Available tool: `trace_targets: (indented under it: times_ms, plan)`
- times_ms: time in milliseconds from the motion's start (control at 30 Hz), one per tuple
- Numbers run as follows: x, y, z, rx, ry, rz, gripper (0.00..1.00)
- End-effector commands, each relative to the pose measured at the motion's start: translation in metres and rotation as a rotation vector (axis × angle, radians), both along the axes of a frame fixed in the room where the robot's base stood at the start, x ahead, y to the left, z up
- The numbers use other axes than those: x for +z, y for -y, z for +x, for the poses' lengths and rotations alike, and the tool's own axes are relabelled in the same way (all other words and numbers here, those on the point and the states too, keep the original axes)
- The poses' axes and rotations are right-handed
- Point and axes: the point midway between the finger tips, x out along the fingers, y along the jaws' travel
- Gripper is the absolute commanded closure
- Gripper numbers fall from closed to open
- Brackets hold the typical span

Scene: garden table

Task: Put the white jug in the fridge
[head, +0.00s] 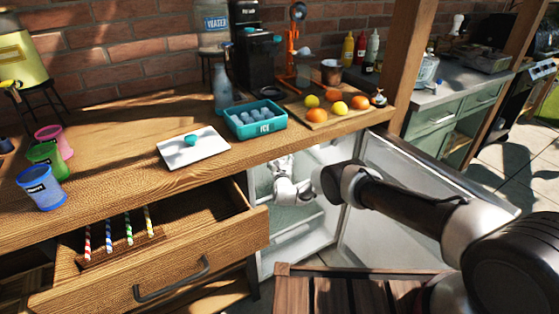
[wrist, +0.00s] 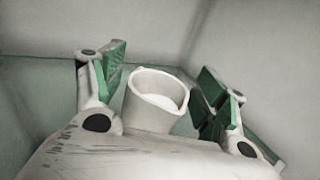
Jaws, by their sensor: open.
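The white jug (wrist: 152,112) stands upright on a greenish glass shelf (wrist: 40,85) in the wrist view. My gripper (wrist: 160,88) is open, with its green-padded fingers on either side of the jug and a visible gap at each side. The jug's rim and white inside show; its lower part is hidden behind my gripper body. In the head view my arm reaches into the open fridge (head: 262,214) under the counter, and my gripper (head: 277,165) is inside it. The jug cannot be made out in the head view. The fridge door (head: 385,160) stands open to the right.
The wooden counter (head: 110,130) above the fridge carries a teal ice tray (head: 254,132), a fruit board (head: 315,122), a white board (head: 175,152) and coloured cups (head: 40,190). An open drawer (head: 225,245) with striped straws juts out left of the fridge.

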Motion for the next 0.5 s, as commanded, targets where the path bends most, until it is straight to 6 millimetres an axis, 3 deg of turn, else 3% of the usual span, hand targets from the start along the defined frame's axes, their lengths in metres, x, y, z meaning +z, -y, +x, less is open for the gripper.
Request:
trace_targets:
  times_ms: [233, 500]
  plan:
    - [0.014, 0.000, 0.001, 0.000, 0.001, 0.000, 0.27]
    - [0.011, 0.005, -0.045, 0.001, -0.004, -0.002, 0.27]
